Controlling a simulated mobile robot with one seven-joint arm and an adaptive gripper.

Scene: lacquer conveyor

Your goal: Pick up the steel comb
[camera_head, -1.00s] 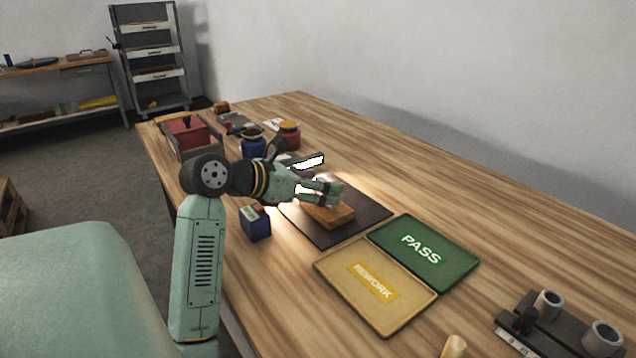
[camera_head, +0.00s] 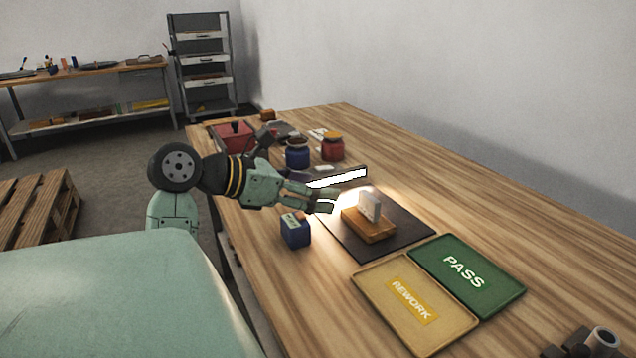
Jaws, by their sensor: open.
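A pale grey upright plate (camera_head: 370,205), which looks like the steel comb, stands in a wooden block (camera_head: 369,227); its teeth are too small to make out. The block rests on a dark mat (camera_head: 402,225) under a bright light. My gripper (camera_head: 328,200) is open and empty. In the picture it sits just left of the plate, at about the same height, with a gap between them. Its fingers point right, toward the plate.
A yellow REWORK tray (camera_head: 440,342) and a green PASS tray (camera_head: 512,297) lie in front of the mat. A blue box (camera_head: 296,232) stands left of it. A glowing lamp bar (camera_head: 338,178), blue jar (camera_head: 298,154) and red jar (camera_head: 332,149) are behind.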

